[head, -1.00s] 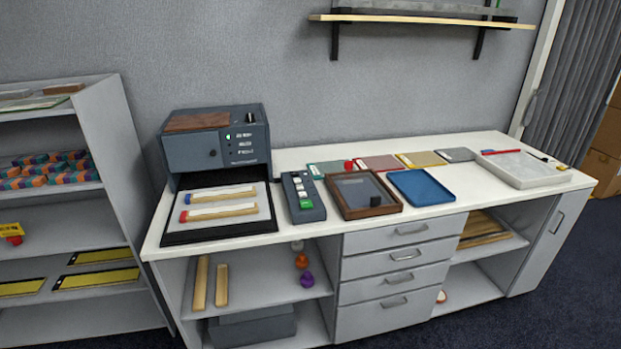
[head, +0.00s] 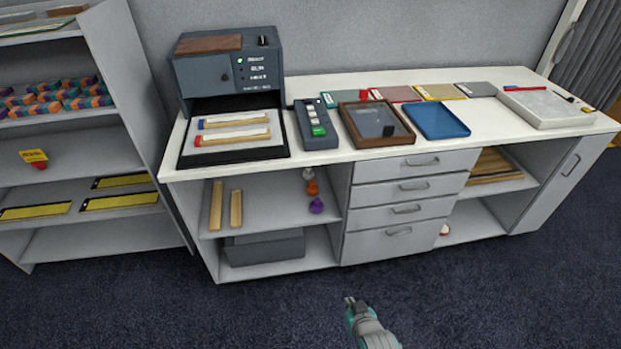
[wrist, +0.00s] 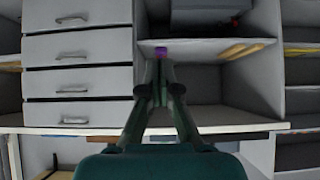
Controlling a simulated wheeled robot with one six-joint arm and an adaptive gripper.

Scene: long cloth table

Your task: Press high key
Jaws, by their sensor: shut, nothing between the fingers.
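The key panel (head: 316,124) is a dark slanted box on the worktop, right of the grey machine. It bears a column of several pale keys and one green key (head: 318,131) at the near end. The key labels are too small to read, so I cannot tell which is the high key. My gripper (head: 349,301) is shut and empty, low in front of the cabinet and well apart from the panel. In the wrist view my gripper (wrist: 160,66) points at the cabinet front, which appears upside down; the panel is not recognisable there.
A wooden-framed tray (head: 351,127) and a blue tray (head: 437,121) lie right of the panel. Dark carpet in front is clear.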

